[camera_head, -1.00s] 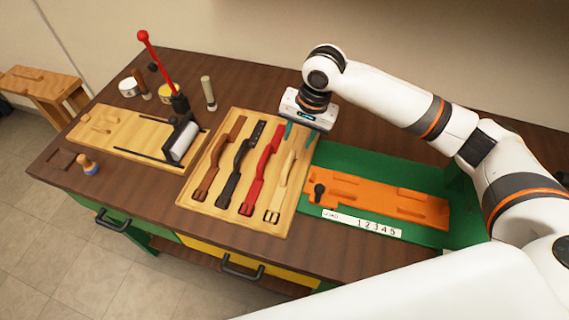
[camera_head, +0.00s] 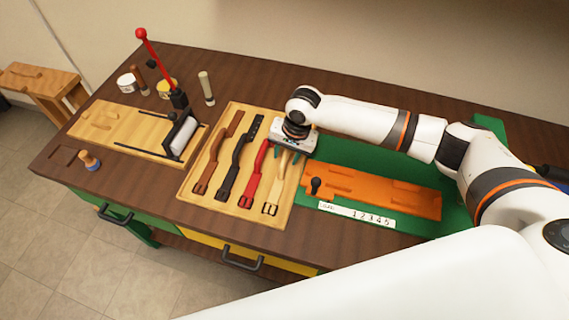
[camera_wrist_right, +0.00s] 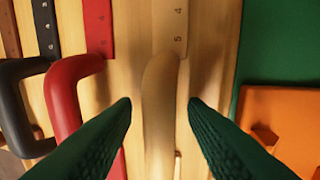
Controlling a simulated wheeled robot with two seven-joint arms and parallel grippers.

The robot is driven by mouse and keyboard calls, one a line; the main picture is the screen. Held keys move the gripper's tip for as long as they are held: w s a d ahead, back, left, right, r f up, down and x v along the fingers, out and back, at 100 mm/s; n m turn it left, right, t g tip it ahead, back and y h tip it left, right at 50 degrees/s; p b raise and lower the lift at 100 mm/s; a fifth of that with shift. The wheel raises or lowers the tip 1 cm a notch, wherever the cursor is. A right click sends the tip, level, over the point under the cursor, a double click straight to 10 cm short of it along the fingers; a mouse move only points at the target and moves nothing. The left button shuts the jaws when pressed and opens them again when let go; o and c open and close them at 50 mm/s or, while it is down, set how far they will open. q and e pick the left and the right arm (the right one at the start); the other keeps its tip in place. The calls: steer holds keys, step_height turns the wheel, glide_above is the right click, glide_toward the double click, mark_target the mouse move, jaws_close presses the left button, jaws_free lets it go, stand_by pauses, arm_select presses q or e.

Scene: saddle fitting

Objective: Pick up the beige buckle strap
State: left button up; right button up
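The beige buckle strap (camera_head: 277,190) lies in the rightmost place on the light wooden board (camera_head: 241,219), its buckle end toward the front edge. In the right wrist view the beige strap (camera_wrist_right: 161,105) runs between the two green fingers, with its raised loop between the tips. My right gripper (camera_head: 287,155) is above the strap's upper half. Its fingers (camera_wrist_right: 160,103) are open, one on each side of the strap, with a visible gap to both sides. The strap's far end is hidden under the gripper in the head view. My left gripper is not in view.
Red (camera_head: 256,176), black (camera_head: 236,168) and brown (camera_head: 216,163) straps lie left of the beige one. A green tray (camera_head: 326,148) with an orange block (camera_head: 377,190) stands close on the right. A lever press (camera_head: 180,132) stands further left.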

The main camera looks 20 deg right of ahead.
steer(key=shift+c, duration=0.6)
jaws_close()
steer(key=shift+r, duration=0.1)
